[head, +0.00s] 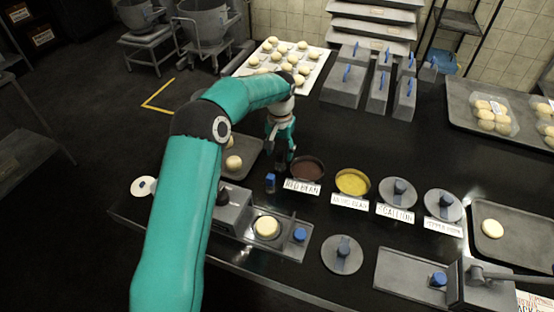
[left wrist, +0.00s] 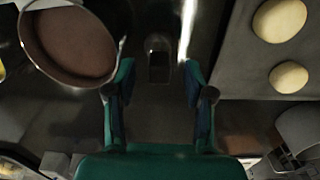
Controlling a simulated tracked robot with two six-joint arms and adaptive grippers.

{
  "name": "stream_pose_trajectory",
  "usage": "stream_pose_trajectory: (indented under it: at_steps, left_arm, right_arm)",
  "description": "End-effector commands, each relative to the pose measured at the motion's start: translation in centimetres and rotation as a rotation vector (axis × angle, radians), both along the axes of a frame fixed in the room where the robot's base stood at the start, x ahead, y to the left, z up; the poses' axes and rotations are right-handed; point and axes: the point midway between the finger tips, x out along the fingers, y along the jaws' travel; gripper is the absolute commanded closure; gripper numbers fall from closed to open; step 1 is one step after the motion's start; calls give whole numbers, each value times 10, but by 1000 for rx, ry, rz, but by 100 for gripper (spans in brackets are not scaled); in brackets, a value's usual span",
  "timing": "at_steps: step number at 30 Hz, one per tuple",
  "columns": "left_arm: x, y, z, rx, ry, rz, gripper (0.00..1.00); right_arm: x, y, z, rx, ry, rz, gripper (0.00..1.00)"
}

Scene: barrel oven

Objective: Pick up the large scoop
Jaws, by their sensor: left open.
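My left gripper (head: 283,158) is open and points down over the black counter, just behind the red bean bowl (head: 307,168). In the left wrist view the two fingers of the gripper (left wrist: 156,78) are spread apart. A small dark upright object (left wrist: 158,62) shows between and beyond them, not touching either finger. I cannot tell for sure whether it is the large scoop. A small blue-topped piece (head: 270,183) stands on the counter in front of the gripper, left of the bowl. No scoop is clearly recognisable in either view.
A tray with dough balls (head: 236,166) lies left of the gripper. The yellow filling bowl (head: 352,182) and grey lidded pots (head: 398,192) stand to the right. Grey boxes with blue handles (head: 345,86) stand behind. A press with a dough ball (head: 266,228) lies in front.

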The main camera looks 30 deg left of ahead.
Motion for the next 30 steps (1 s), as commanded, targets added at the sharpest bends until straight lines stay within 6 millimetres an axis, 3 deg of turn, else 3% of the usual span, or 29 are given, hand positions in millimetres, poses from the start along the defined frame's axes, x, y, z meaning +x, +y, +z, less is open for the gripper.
stream_pose_trajectory:
  at_steps: [4, 12, 22, 30]
  left_arm:
    - [0, 0, -16, 0, 2, 0, 47]
    - [0, 0, -21, 0, 0, 0, 47]
    - [0, -1, -20, 0, -1, 0, 100]
    - [0, 0, -20, -1, -1, 0, 100]
  right_arm:
    - [0, 0, 5, 0, 0, 0, 60]
    - [0, 0, 4, 0, 0, 0, 60]
    - [0, 0, 4, 0, 0, 0, 60]
    - [0, 0, 4, 0, 0, 0, 60]
